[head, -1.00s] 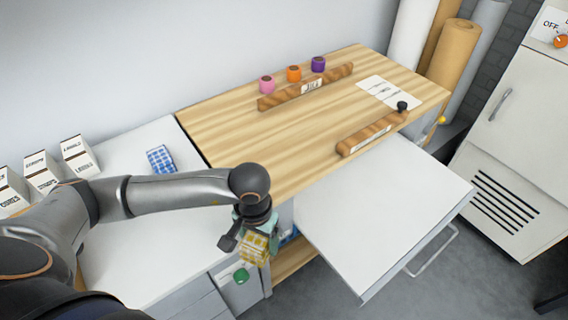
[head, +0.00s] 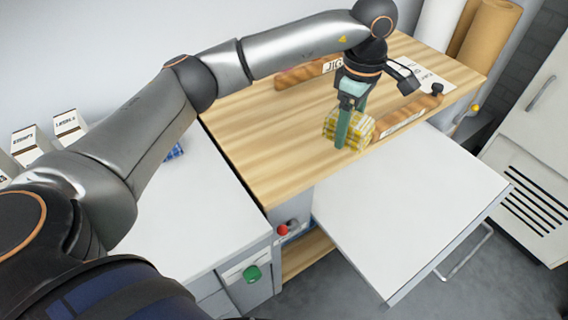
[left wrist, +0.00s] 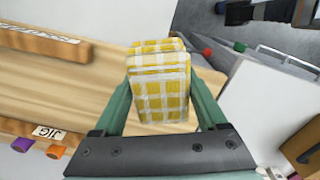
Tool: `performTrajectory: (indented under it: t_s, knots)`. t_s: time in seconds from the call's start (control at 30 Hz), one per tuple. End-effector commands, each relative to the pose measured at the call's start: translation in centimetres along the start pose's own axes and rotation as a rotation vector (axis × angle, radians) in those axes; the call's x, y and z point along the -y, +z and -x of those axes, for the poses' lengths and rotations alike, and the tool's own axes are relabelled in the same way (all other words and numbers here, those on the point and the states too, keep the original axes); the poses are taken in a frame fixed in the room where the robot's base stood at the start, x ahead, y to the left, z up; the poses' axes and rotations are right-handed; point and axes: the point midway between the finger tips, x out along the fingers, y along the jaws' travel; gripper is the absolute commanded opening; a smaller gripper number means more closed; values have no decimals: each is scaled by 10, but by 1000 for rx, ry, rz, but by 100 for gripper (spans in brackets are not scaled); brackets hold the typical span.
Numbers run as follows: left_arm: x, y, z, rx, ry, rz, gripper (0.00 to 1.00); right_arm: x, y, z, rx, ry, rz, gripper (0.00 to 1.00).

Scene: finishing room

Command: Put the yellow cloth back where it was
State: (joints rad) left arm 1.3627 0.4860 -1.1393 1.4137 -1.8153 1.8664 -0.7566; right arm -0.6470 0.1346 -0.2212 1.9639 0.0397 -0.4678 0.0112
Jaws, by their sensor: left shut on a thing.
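The yellow-and-white checked cloth (head: 361,134) is a folded block in the grip of my left gripper (head: 346,124), over the wooden bench top (head: 270,140). In the left wrist view the cloth (left wrist: 160,88) sits between the two green fingers. The cloth is near the left end of the front wooden bar (head: 404,118). I cannot tell whether it touches the bench. My right gripper is not in view.
A labelled jig bar (head: 300,75) lies behind, partly hidden by my arm. A blue checked cloth (head: 175,152) shows beside my arm on the white counter (head: 190,215). A white board (head: 410,200) sticks out in front. The bench's left part is clear.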

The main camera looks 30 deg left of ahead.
Motion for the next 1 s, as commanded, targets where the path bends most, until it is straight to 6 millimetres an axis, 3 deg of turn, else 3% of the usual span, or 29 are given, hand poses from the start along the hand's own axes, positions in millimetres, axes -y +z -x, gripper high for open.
performTrajectory:
  t_s: [0.17, 0.47, 0.6, 1.0]
  knots:
    - [3, -19, -4, 1, -2, 46, 22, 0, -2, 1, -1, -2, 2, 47]
    - [22, -91, -36, -1, -3, 45, 22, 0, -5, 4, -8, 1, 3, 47]
    - [27, -110, -65, 0, -4, 42, 22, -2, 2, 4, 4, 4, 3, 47]
    - [33, -135, -96, 0, -1, 40, 22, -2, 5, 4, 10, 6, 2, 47]
